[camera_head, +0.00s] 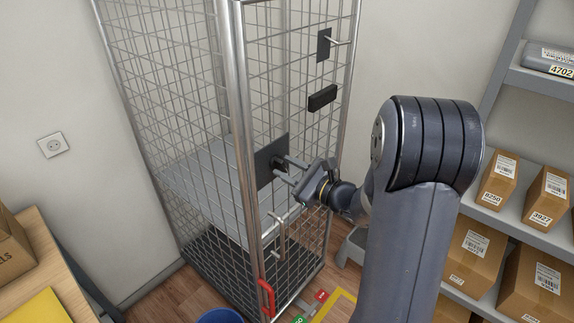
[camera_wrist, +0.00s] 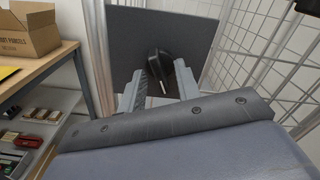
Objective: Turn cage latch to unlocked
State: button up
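The cage (camera_head: 232,90) is a tall wire-mesh cage with metal posts. On its side facing my arm is a dark square plate (camera_head: 264,166) with a black latch knob (camera_head: 278,163). My gripper (camera_head: 286,168) is at this plate, its two fingers apart and pointing at the knob. In the wrist view the plate (camera_wrist: 125,45) fills the top middle. The black knob (camera_wrist: 159,64) shows there between the fingertips of my gripper (camera_wrist: 160,82), with a small pale mark on it. I cannot tell whether the fingers touch the knob.
A black box (camera_head: 322,97) and a small plate with a lever (camera_head: 324,45) sit higher on the cage. A red handle (camera_head: 267,297) is at its lower corner. Shelves with parcels (camera_head: 475,250) stand at right. A wooden table (camera_head: 45,255) and blue bin (camera_head: 220,316) are at left.

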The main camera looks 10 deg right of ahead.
jog(key=shift+w+a, duration=0.15)
jog(key=shift+w, duration=0.05)
jog(key=shift+c, duration=0.5)
grip_shut()
jog(key=m, duration=0.5)
dwell(0.3)
